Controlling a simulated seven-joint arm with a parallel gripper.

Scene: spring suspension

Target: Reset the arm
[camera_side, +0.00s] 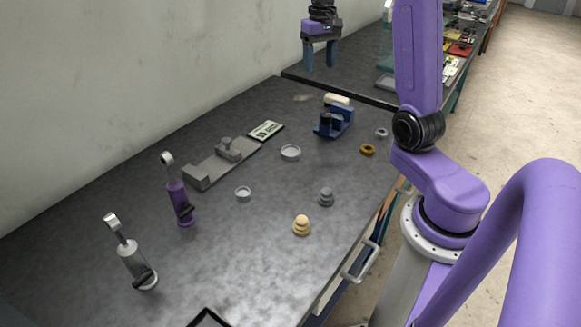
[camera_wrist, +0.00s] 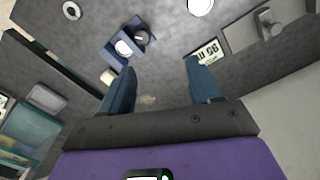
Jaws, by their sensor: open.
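My gripper (camera_side: 321,62) is raised high above the far end of the workbench, with its two blue fingers pointing down. In the wrist view my gripper (camera_wrist: 160,92) is open, its fingers wide apart with nothing between them. The blue holder (camera_side: 335,120) stands on the bench below and to the right, apart from the gripper. It also shows in the wrist view (camera_wrist: 113,47). My gripper touches nothing in either view.
A purple shock body (camera_side: 178,202) and a grey one (camera_side: 136,264) stand at left. A grey fixture (camera_side: 208,168), a label card (camera_side: 266,131), several rings and two stepped pieces, tan (camera_side: 301,226) and grey (camera_side: 326,197), lie on the bench. A black bar (camera_side: 340,92) crosses the bench's far end.

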